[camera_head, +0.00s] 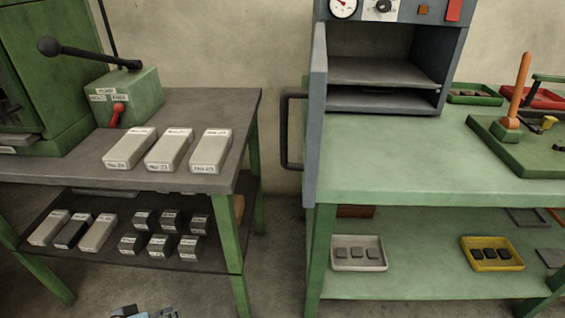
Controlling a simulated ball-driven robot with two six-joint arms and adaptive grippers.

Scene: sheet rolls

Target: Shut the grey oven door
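The grey oven (393,108) stands on the green table at the right. Its grey door (317,115) is open, hinged at the oven's left side and swung out toward me, so I see it nearly edge-on. A dark bar handle (286,132) sticks out from the door's left face. The oven's inside and its shelf are exposed. A small blue and grey piece, which looks like my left gripper (143,312), shows at the bottom edge, far from the door. It is mostly cut off and its fingers cannot be made out. My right gripper is not in view.
The green table (390,155) is clear before the oven; an orange-handled tool (517,90) stands to its right. A dark table (225,105) at left carries several labelled light blocks (169,150). A floor gap separates the tables.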

